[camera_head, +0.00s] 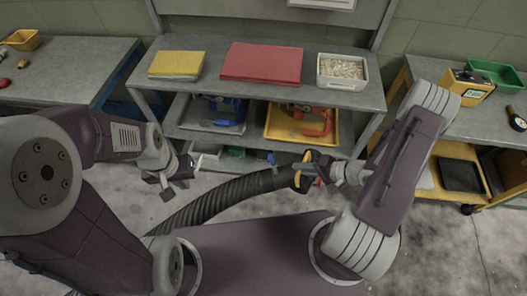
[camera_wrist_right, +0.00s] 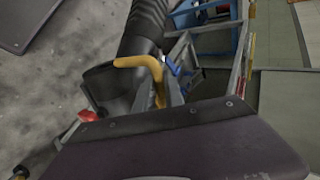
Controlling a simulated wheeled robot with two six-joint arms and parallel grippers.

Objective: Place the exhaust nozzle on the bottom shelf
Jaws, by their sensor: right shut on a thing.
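The exhaust nozzle (camera_head: 279,179) is a dark end piece with a yellow handle (camera_head: 299,171) on a black ribbed hose (camera_head: 215,197). My right gripper (camera_head: 318,172) is shut on it at the yellow handle, in front of the middle bench's lower part. In the right wrist view the yellow handle (camera_wrist_right: 140,64) is between the jaws, with the dark nozzle mouth (camera_wrist_right: 103,85) beside it. The bottom shelf (camera_head: 210,162) is low under the bench and mostly hidden by the arms and hose. My left gripper (camera_head: 176,178) looks open and empty, left of the hose.
The middle bench top (camera_head: 210,85) holds a yellow folder, a red folder and a white bin. Below, a grey tray (camera_head: 190,120) holds a blue tool and a yellow tray (camera_head: 273,127) an orange one. Side benches stand left and right. Grey floor is open in front.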

